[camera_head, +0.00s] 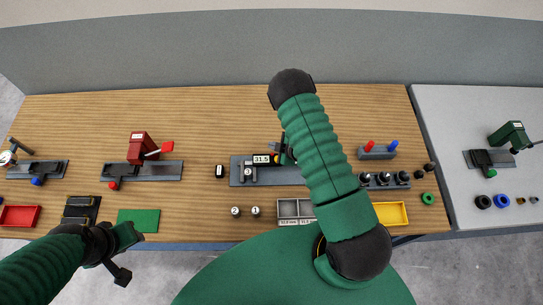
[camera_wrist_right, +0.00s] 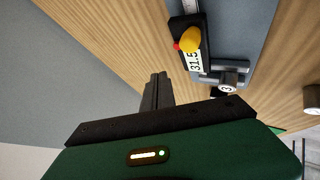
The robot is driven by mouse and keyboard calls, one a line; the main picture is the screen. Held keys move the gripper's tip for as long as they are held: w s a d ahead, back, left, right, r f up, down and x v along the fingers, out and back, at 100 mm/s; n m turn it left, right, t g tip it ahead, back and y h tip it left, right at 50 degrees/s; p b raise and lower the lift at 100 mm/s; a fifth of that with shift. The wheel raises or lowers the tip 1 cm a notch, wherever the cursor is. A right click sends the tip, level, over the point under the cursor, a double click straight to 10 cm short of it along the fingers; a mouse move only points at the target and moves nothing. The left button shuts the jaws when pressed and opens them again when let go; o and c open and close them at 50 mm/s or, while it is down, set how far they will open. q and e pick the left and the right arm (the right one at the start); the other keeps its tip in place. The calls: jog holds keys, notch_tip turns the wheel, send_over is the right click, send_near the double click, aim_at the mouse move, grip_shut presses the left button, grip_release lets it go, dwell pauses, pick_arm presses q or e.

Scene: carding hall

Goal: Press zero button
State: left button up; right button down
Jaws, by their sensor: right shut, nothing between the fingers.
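A dark measuring device with a white display reading 31.5 (camera_head: 262,159) sits on a grey base plate (camera_head: 236,172) at the middle of the wooden table. In the right wrist view the display (camera_wrist_right: 195,62) shows sideways, with a round yellow button (camera_wrist_right: 190,39) and a small red one (camera_wrist_right: 176,46) beside it. My right gripper (camera_head: 284,150) is by the device's right end, partly hidden by my arm. In the right wrist view its fingers (camera_wrist_right: 157,80) are shut and empty, apart from the buttons. My left gripper (camera_head: 122,270) hangs at the table's front left; its jaws are unclear.
A red stand (camera_head: 139,148) on a grey plate is to the left. A grey tray (camera_head: 295,221), a yellow tray (camera_head: 391,214) and numbered weights (camera_head: 235,211) lie along the front. Red and blue pegs (camera_head: 370,146) stand right of my arm. The table's back left is clear.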

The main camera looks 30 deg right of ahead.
aim_at(272, 155)
jog(key=f+b, duration=0.2)
jog(key=f, duration=0.1)
jog(key=shift+s, duration=0.3)
jog(key=shift+w+f, duration=0.15)
dwell(0.5)
dwell(1.0)
jog(key=shift+f+b, duration=0.3)
jog(key=shift+b, duration=0.05)
jog(key=shift+f, duration=0.3)
dwell(0.4)
jog(key=shift+s+a+f+b, duration=0.1)
jog(key=shift+s+f+b, duration=0.2)
jog(key=shift+b, duration=0.25)
